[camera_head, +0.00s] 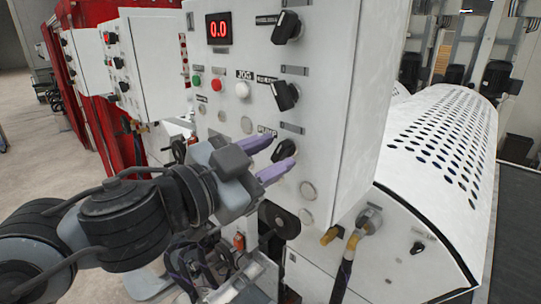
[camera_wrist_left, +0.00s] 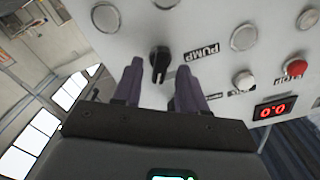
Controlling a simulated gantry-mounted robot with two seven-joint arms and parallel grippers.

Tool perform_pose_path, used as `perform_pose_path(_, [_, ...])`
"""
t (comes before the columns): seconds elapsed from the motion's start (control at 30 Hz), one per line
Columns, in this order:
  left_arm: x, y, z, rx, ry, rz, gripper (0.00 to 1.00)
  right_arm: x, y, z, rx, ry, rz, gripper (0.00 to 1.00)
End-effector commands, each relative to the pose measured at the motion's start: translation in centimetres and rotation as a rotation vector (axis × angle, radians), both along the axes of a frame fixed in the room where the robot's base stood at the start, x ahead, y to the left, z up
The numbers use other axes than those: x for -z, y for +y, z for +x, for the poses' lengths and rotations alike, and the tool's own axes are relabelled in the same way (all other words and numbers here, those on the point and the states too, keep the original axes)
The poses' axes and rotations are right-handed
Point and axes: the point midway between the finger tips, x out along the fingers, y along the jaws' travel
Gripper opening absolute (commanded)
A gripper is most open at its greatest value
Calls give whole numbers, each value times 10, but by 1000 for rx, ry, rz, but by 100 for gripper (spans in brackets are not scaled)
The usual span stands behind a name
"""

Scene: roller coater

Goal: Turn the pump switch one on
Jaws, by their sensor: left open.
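The pump switch is a black rotary knob (camera_head: 284,149) on the front of the white control panel (camera_head: 330,120). In the left wrist view the knob (camera_wrist_left: 159,62) is beside a label reading PUMP; no number is readable. My left gripper (camera_head: 281,151) is open, its two purple fingers pointing at the panel. In the left wrist view its fingers (camera_wrist_left: 159,68) stand on either side of the knob, with gaps showing on both sides. Whether the tips reach past the knob's front is hard to tell. The fingers partly hide the knob in the head view. My right gripper is out of view.
Two similar black knobs, an upper one (camera_head: 286,27) and a middle one (camera_head: 285,96), sit above. A green button (camera_head: 196,82), a red button (camera_head: 217,85), a white button (camera_head: 242,90) and a red 0.0 display (camera_head: 218,29) share the panel. A perforated white cover (camera_head: 440,135) is at right.

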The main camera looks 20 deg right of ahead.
Motion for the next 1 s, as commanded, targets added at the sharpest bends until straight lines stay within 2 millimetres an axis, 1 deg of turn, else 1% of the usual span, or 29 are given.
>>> perform_pose_path(0.17, [3, 23, -10, -3, -4, 0, 42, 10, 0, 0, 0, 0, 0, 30])
perform_pose_path(0.4, [2, 61, -26, -3, -5, 1, 42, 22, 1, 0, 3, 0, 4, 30])
perform_pose_path(0.53, [2, 77, -34, -3, -4, 1, 42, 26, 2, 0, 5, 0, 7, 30])
perform_pose_path(0.73, [1, 91, -40, -2, -3, 0, 42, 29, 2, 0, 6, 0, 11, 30])
perform_pose_path(1.0, [0, 93, -42, -1, -2, 0, 42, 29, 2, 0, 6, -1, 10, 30])
